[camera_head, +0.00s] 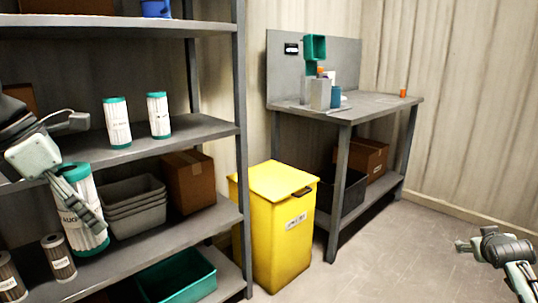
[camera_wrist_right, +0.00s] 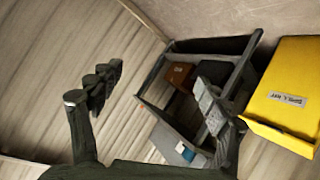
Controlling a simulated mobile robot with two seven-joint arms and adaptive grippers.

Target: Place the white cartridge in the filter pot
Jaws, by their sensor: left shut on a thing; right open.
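My left gripper (camera_head: 76,203) comes in from the left and is shut on a large white cartridge (camera_head: 91,222) with teal end caps. It holds the cartridge nearly upright, slightly tilted, in front of the shelving. The fingers cover part of its label. Two similar white cartridges, a left one (camera_head: 117,124) and a right one (camera_head: 159,116), stand upright on the middle shelf. My right gripper (camera_head: 463,246) is at the far right over the floor, away from everything. In the right wrist view its fingers (camera_wrist_right: 150,90) are spread and empty. I cannot make out a filter pot.
The lower shelf holds brown cartridges (camera_head: 58,258), stacked grey trays (camera_head: 137,205) and a cardboard box (camera_head: 188,181). A teal bin (camera_head: 177,277) sits below. A yellow lidded bin (camera_head: 276,232) stands beside a workbench (camera_head: 377,105) with small items. The floor at right is clear.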

